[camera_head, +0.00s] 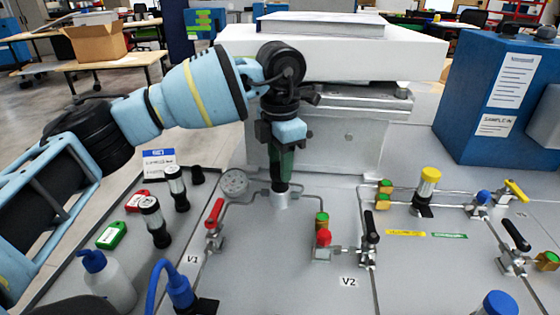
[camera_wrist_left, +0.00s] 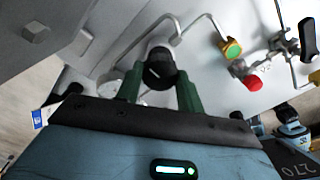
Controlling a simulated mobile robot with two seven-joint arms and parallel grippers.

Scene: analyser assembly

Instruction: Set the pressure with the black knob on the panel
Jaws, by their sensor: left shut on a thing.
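The black knob (camera_head: 279,186) stands on a silver regulator body on the grey panel (camera_head: 270,270), in front of the white machine. My left gripper (camera_head: 281,170) reaches down over it from above, with green fingers closed around the knob. In the left wrist view the knob (camera_wrist_left: 160,68) sits between the two green fingertips (camera_wrist_left: 160,85). A round gauge (camera_head: 234,183) lies just left of the knob; its reading is too small to tell. My right gripper is not in view.
A red-handled valve (camera_head: 214,215) stands left of the knob by the V1 label. A red knob (camera_head: 323,238) and black-handled valve (camera_head: 371,228) stand to the right. A wash bottle (camera_head: 105,280) and black-capped vials (camera_head: 155,220) are at left. A blue box (camera_head: 500,105) stands back right.

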